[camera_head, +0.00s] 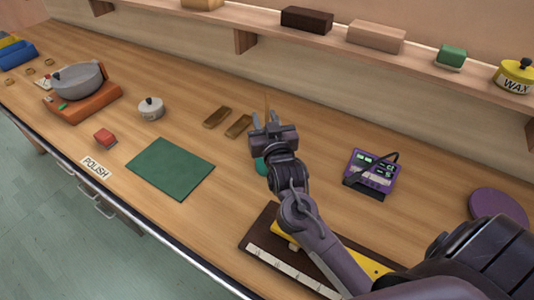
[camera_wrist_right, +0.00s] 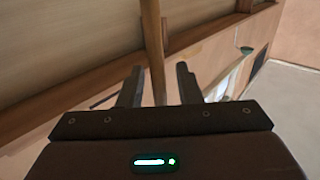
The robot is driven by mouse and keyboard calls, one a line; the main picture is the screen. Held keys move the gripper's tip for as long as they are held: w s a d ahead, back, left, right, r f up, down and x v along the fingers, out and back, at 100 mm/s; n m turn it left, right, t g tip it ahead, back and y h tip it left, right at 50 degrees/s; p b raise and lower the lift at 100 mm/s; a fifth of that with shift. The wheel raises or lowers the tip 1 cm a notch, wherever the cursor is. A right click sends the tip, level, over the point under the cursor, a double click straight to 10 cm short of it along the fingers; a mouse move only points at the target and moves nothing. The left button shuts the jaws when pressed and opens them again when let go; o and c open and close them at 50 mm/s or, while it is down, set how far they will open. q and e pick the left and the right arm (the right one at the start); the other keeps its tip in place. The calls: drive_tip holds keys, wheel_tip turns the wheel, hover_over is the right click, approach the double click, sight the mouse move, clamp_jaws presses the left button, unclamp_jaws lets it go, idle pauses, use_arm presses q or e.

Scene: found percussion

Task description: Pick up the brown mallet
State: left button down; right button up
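A thin upright brown stick (camera_head: 266,103) shows at my right gripper in the head view. It looks like the mallet's handle; I cannot make out a mallet head. In the right wrist view the brown stick (camera_wrist_right: 153,45) runs down between the two fingers, with a gap visible on each side. My right gripper (camera_head: 270,118) is open, with its fingers (camera_wrist_right: 159,88) apart around or just behind the stick. A teal object (camera_head: 261,166) is partly hidden behind the gripper. My left gripper is not in view.
Two brown blocks (camera_head: 227,121) lie left of the gripper. A green mat (camera_head: 170,168), a small lidded pot (camera_head: 151,109) and a purple device (camera_head: 372,173) are on the bench. A dark board with a yellow strip (camera_head: 285,238) lies under my right arm. A shelf (camera_head: 330,40) runs along the back.

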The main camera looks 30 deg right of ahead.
clamp_jaws()
